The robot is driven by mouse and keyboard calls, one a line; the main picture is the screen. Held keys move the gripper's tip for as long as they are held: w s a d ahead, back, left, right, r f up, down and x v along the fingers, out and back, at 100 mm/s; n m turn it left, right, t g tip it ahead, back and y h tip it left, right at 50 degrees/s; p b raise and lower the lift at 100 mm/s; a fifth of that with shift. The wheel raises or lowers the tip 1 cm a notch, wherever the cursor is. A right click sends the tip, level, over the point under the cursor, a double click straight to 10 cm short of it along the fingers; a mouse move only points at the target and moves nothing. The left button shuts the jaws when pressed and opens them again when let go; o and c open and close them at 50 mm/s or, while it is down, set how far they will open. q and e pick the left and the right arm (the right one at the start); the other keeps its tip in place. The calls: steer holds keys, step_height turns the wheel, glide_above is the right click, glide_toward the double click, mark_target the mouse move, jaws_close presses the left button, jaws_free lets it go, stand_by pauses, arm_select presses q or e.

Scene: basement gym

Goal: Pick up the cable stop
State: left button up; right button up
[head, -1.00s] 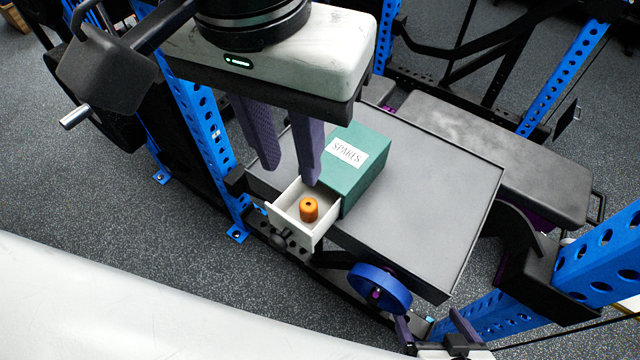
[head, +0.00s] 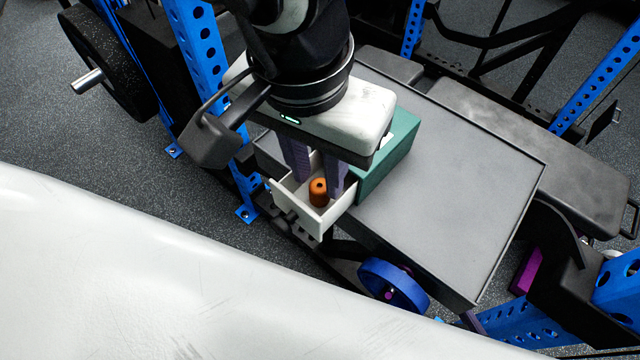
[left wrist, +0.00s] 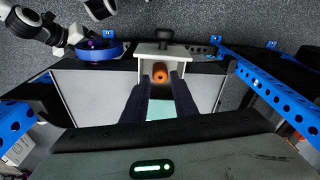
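The cable stop (head: 318,192) is a small orange cylinder with a hole in its top. It stands upright in the open white drawer (head: 296,213) of a green box (head: 388,160). It also shows in the left wrist view (left wrist: 160,73), just beyond the fingertips. My left gripper (head: 318,178) is open above the drawer, with one purple finger on either side of the cable stop in the head view. Whether the fingers touch it cannot be told.
The box stands on a grey platform (head: 470,150) with free room to its right. Blue perforated uprights (head: 205,50) of a rack stand around it. A blue disc (head: 392,286) is below the platform's front edge. A black padded bench (head: 580,185) lies to the right.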

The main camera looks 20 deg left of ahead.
mark_target(320, 193)
arm_select(q)
steer(key=shift+w+f, duration=0.15)
steer(key=shift+f, duration=1.25)
jaws_close()
